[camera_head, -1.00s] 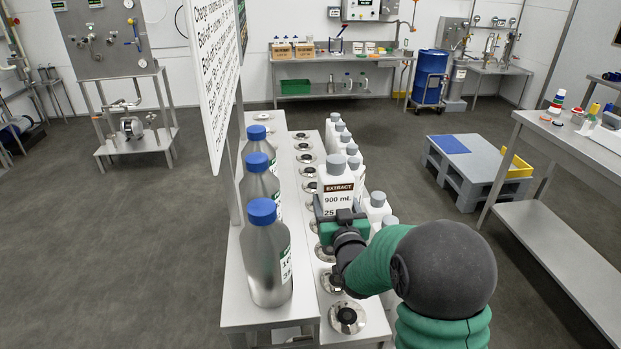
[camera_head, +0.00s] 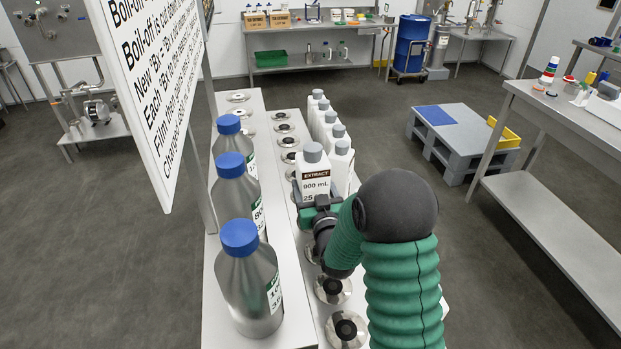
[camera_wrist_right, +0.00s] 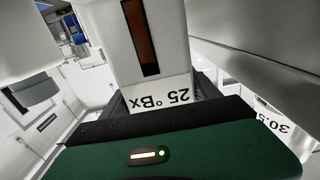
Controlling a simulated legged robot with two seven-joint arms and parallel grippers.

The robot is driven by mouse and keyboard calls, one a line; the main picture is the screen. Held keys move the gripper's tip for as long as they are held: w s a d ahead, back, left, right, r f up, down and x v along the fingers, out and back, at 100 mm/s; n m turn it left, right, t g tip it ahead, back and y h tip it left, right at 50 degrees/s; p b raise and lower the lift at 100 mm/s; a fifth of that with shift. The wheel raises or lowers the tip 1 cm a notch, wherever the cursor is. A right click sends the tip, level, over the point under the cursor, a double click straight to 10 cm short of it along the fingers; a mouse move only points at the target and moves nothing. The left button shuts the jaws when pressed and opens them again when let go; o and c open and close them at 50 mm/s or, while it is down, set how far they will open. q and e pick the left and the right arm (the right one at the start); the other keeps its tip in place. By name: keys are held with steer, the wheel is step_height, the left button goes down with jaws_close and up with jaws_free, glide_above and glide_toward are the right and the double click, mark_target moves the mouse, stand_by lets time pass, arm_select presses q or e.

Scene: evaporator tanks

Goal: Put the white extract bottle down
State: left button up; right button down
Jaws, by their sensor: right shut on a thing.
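The white extract bottle (camera_head: 315,178) has a grey cap and a brown-banded label reading EXTRACT, 900 mL. It stands upright above the row of round steel discs on the white bench (camera_head: 240,150). My right gripper (camera_head: 317,206) is shut on its lower part. The gripper and arm hide its base, so I cannot tell whether it touches a disc. In the right wrist view the bottle (camera_wrist_right: 150,40) fills the top middle, with its 25 °Bx label between the fingers. The left gripper is not in view.
Several other white bottles (camera_head: 327,120) stand in a row behind and right of the held one. Steel bottles with blue caps (camera_head: 248,285) stand along the left. A large white sign (camera_head: 150,80) rises at left. Bare discs (camera_head: 347,328) lie nearer me.

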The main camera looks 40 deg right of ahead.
step_height(320, 180, down, 2)
steer(key=shift+d+f, duration=0.15)
steer(key=shift+s+a, duration=0.1)
steer(key=shift+a, duration=0.15)
steer(key=c, duration=0.5)
jaws_free()
steer(key=shift+a, duration=0.1)
steer(key=o, duration=0.3)
steer(key=shift+o, duration=0.2)
